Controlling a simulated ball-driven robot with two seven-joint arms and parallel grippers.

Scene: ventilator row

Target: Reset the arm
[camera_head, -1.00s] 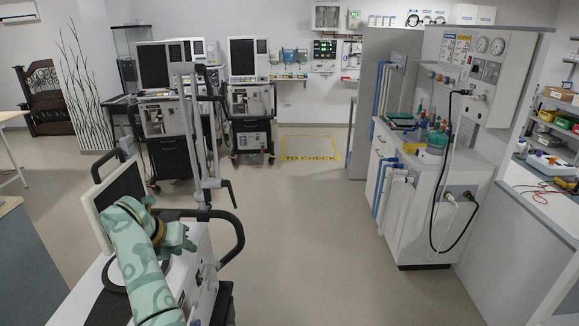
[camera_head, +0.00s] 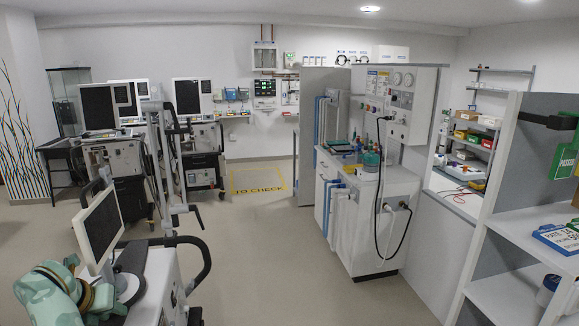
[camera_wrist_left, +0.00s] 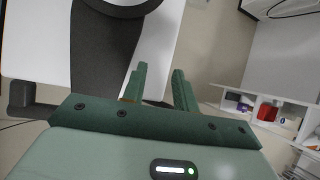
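My left arm, patterned in pale green, comes in at the lower left of the head view. My left gripper (camera_head: 110,307) is beside the nearest ventilator cart (camera_head: 160,285), low in front of its tilted screen (camera_head: 102,226). In the left wrist view my left gripper (camera_wrist_left: 158,82) has its two green fingers apart with nothing between them. A white surface with a dark grey band (camera_wrist_left: 103,45) lies beyond the fingers; I cannot tell whether they touch it. My right arm and gripper are in neither view.
A jointed support arm (camera_head: 162,165) stands up from the nearest cart. Several ventilators stand behind it. A yellow-marked floor square (camera_head: 258,181) lies ahead. A white gas-test bench (camera_head: 375,225) and shelves (camera_head: 525,275) stand right. The middle floor is clear.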

